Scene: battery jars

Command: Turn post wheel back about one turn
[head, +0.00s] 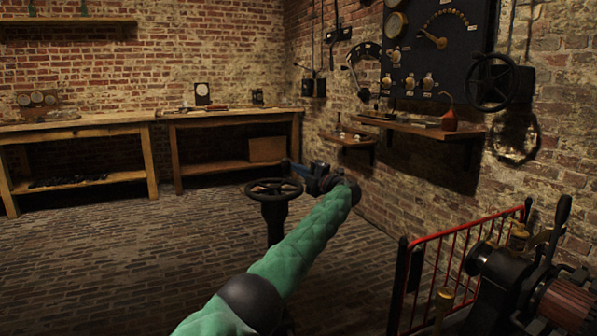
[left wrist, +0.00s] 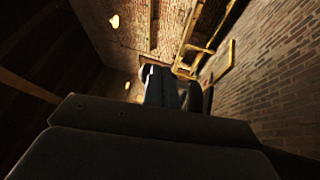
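The post wheel (head: 262,194) is a dark handwheel lying flat on top of a dark upright post (head: 273,224), standing on the brick floor. My left arm, in a green sleeve, reaches forward past the right of the post. My left gripper (head: 294,170) is at the far right side of the wheel's rim, small and partly hidden by my wrist. I cannot tell whether it touches the rim. In the left wrist view the dark fingers (left wrist: 168,86) show close together in deep shadow, and whether anything is between them is unclear. My right gripper is not in view.
A red railing (head: 465,232) and a dark machine (head: 520,285) stand at the right. Another handwheel (head: 492,82) is on the right wall, above a wooden shelf (head: 425,129). Workbenches (head: 80,128) line the back wall. The floor (head: 120,260) left of the post is clear.

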